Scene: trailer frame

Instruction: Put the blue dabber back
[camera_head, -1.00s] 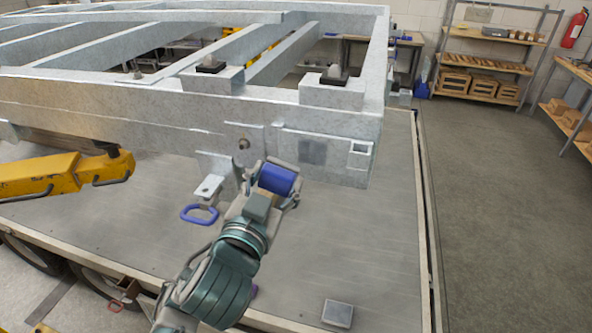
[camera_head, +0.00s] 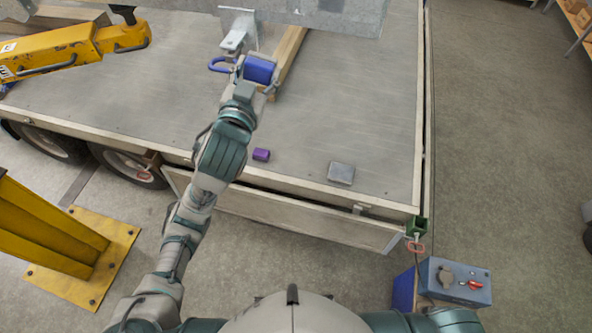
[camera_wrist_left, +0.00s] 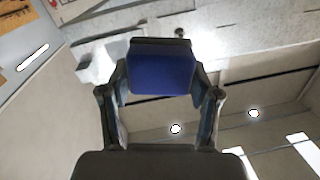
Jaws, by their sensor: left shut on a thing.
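The blue dabber (camera_head: 259,69) is a short dark blue block, held in my left gripper (camera_head: 257,77) over the trailer deck, close below the galvanised frame (camera_head: 310,12). In the left wrist view the blue dabber (camera_wrist_left: 163,68) sits between the two fingertips of my left gripper (camera_wrist_left: 161,88), which is shut on it. Its far side is hidden. My right gripper is out of view.
A blue loop handle (camera_head: 221,64) on a metal bracket is close left of my gripper. A purple block (camera_head: 261,155) and a grey block (camera_head: 341,173) lie on the deck (camera_head: 350,110). A blue-grey box (camera_head: 455,281) stands at lower right. A yellow stand (camera_head: 75,250) is at lower left.

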